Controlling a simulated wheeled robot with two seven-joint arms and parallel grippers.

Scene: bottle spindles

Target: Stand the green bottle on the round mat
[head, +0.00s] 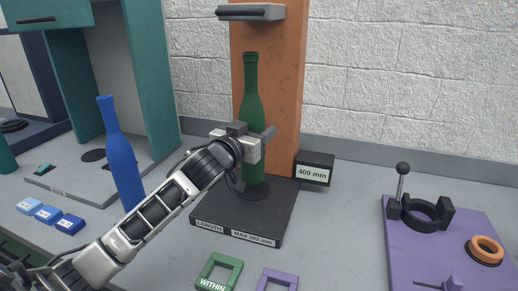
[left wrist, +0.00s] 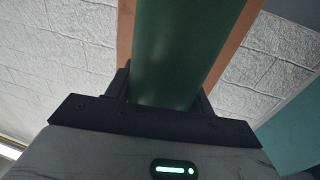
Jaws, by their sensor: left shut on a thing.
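The green bottle (head: 251,100) is upright in front of the orange column. My left gripper (head: 258,146) is shut on its body, around the middle of its height. In the left wrist view the green bottle (left wrist: 185,50) fills the space between the fingers of my left gripper (left wrist: 160,90). The round mat (head: 255,194) is a dark disc on the black base. The bottle's lower end is over the mat; whether it touches the mat, I cannot tell. My right gripper is out of view.
The black base (head: 215,207) has a "400 mm" block (head: 314,171) beside it. A blue bottle (head: 121,155) stands at left. A purple board (head: 440,240) with a black clamp is at right.

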